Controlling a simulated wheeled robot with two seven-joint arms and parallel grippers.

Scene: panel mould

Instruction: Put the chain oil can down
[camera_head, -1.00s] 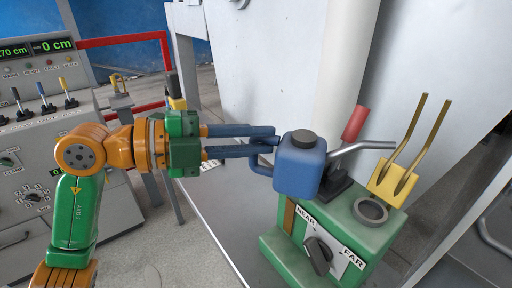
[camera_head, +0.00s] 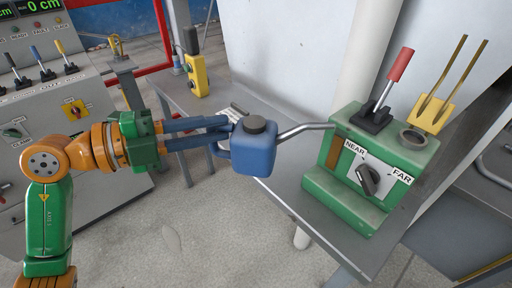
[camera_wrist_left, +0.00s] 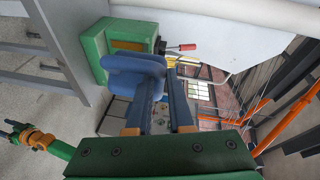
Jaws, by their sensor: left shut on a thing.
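The chain oil can (camera_head: 254,150) is a blue can with a dark cap and a long grey spout pointing right. My left gripper (camera_head: 228,130) is shut on its handle side and holds it in the air, left of the green box, near the front edge of the grey table. In the left wrist view the blue can (camera_wrist_left: 133,72) sits at the fingertips of the left gripper (camera_wrist_left: 157,85), with the green box (camera_wrist_left: 120,38) behind it. My right gripper does not show clearly in the head view; an orange and green arm shows at the lower left of the wrist view.
The green box (camera_head: 345,205) has a NEAR/FAR knob, a red-handled lever (camera_head: 392,85), a round opening (camera_head: 413,137) and a yellow forked piece (camera_head: 432,115). A yellow pendant (camera_head: 197,76) stands on the table's far left. Bare grey tabletop (camera_head: 285,175) lies between.

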